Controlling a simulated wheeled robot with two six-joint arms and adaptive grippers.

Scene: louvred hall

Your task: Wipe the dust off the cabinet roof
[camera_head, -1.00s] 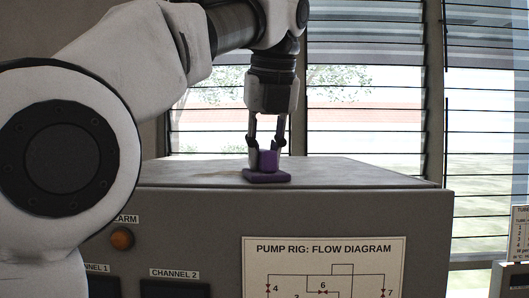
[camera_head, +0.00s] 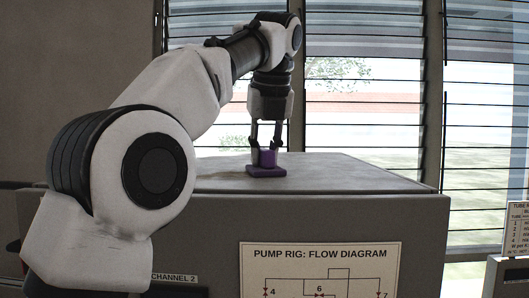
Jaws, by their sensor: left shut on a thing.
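The grey cabinet (camera_head: 330,215) stands in front of me, and its flat roof (camera_head: 345,175) shows as a pale grey surface. A purple wiping block (camera_head: 266,170) with a wider base and an upright grip sits on the roof. My left gripper (camera_head: 266,152) points straight down and is shut on the block's grip. The block's base appears to touch the roof. A faint brownish patch, maybe dust, shows on the roof left of the block (camera_head: 215,180). My left arm hides part of the roof's left side and the cabinet front. My right gripper is not in view.
Louvred windows (camera_head: 365,105) stand behind the cabinet. A flow diagram sign (camera_head: 320,270) is on its front. A smaller grey unit with a label card (camera_head: 515,225) stands at the right. The roof right of the block is clear.

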